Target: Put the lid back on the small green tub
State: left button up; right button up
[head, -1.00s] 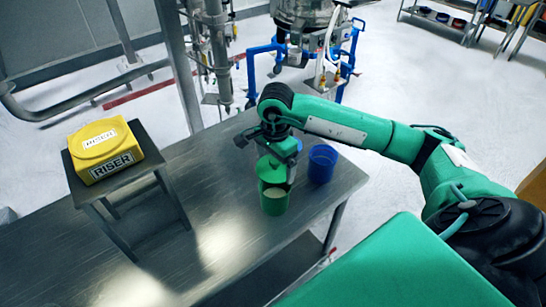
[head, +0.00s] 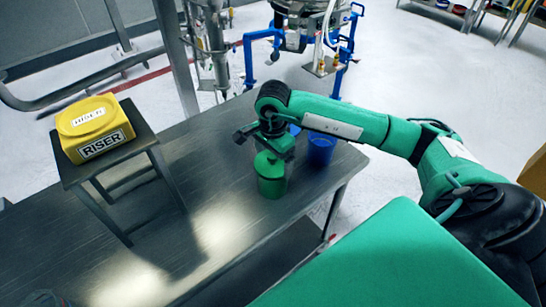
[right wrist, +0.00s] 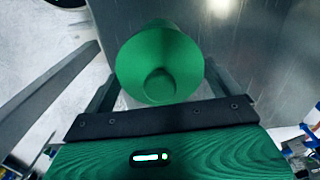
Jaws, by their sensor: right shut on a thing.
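The small green tub (head: 272,187) stands upright on the metal table. Its green lid (head: 269,163) is over the tub's mouth, and the inside of the tub no longer shows. I cannot tell whether the lid is fully seated. My right gripper (head: 277,152) is above the tub, shut on the lid. In the right wrist view the round lid (right wrist: 160,50) with its knob (right wrist: 160,84) shows between the fingers, and it hides most of the tub. My left gripper cannot be made out.
A blue cup (head: 320,150) stands close to the right of the tub. A yellow box marked RISER (head: 95,128) sits on a small metal stand (head: 140,143) at the left. The metal table (head: 215,215) is clear between stand and tub. The table's right edge is near the cup.

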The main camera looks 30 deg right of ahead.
jog(key=shift+b, duration=0.75)
dwell(1.2)
jog(key=shift+f+b, duration=0.15)
jog(key=shift+b, duration=0.7)
dwell(1.0)
jog(key=o, duration=0.6)
jog(key=shift+o, duration=0.2)
jog(key=shift+r+p, duration=1.4)
jog(key=shift+r, duration=2.1)
